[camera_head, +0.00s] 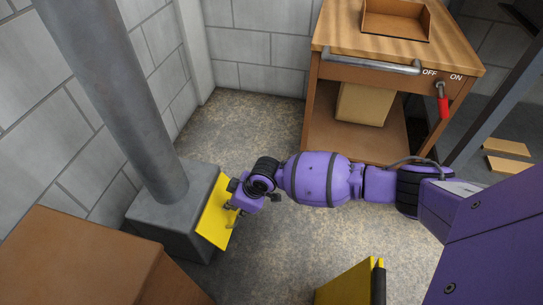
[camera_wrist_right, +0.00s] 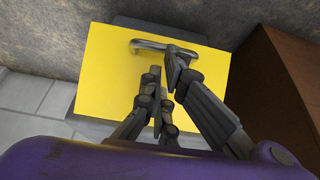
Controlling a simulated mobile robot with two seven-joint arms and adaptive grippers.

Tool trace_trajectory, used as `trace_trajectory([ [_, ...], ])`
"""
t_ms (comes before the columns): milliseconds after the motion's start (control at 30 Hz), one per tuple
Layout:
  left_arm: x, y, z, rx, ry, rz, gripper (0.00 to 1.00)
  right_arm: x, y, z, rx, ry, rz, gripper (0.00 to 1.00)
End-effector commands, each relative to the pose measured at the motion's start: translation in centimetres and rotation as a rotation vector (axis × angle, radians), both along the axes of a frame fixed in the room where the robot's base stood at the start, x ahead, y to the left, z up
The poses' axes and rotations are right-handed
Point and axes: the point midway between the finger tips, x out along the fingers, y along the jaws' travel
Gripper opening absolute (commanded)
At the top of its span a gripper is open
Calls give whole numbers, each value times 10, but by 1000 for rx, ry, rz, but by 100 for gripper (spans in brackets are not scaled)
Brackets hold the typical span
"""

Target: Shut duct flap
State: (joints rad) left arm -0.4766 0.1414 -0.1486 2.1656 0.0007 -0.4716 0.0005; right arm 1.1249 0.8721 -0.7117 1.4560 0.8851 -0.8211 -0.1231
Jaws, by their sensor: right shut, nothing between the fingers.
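The duct flap (camera_head: 211,215) is a yellow panel on the right side of the grey duct box (camera_head: 150,215), below a thick grey pipe. It fills much of the right wrist view (camera_wrist_right: 105,75), with a metal bar handle (camera_wrist_right: 150,46) near its top edge there. I cannot tell whether the flap sits flush with the box. My right gripper (camera_head: 233,200) is at the flap's right side, shut and empty. In the right wrist view its fingers (camera_wrist_right: 167,72) are over the flap, just below the handle's right end; contact is unclear. My left gripper is not in view.
A brown box-like piece (camera_head: 80,255) stands at the lower left. A wooden bench (camera_head: 340,72) with a metal rail and a red-handled OFF/ON switch (camera_head: 443,104) stands at the back right. A yellow panel with a dark edge (camera_head: 345,285) shows at the bottom. The floor between is clear.

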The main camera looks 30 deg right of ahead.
Motion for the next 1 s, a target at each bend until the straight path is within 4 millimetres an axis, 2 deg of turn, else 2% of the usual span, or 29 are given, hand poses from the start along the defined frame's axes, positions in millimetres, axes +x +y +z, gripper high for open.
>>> trace_trajectory([
  [767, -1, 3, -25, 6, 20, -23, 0, 9, 7, -23, 183, -184, -1, 0],
  [1000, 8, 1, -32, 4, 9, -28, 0, 16, 14, -34, 178, -182, 1, 0],
])
